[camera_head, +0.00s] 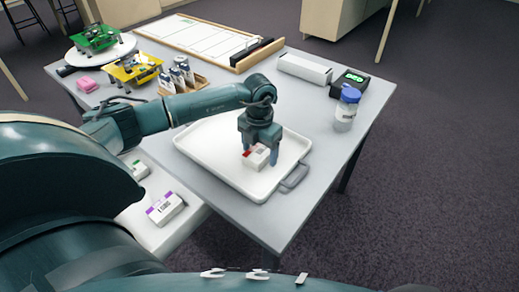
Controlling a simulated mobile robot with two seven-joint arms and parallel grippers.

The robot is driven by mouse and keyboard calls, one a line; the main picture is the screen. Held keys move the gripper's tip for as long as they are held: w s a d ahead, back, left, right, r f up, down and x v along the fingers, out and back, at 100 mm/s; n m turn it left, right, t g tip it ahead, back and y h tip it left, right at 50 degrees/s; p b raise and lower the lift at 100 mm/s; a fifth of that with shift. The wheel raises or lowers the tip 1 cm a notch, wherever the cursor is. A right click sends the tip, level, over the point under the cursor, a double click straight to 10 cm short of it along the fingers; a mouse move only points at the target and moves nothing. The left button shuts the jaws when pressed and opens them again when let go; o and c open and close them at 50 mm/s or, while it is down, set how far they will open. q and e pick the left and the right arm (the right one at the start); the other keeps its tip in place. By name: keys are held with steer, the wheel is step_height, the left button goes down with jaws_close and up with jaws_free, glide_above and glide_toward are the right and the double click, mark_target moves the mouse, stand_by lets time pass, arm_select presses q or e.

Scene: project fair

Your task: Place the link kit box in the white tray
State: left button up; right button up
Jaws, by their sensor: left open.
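The white tray (215,165) lies on the near part of the grey table, with a grey handle on its right side. A small white box with a red mark (257,159) sits in the tray, right of its middle. I cannot read its label, so I cannot tell for sure that it is the link kit box. My left gripper (260,155) points down over the tray, open, with its fingers on either side of this box. The fingers partly hide the box. My right gripper is not in view.
A purple-marked white box (165,209) and a green-marked one (138,168) lie on a lower white surface at left. A clear jar with a blue lid (346,110), a black device (350,83) and a long white box (304,69) stand behind the tray at right.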

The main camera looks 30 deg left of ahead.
mark_target(259, 150)
arm_select(q)
step_height(259, 150, up, 12)
stand_by(0.4)
stand_by(0.4)
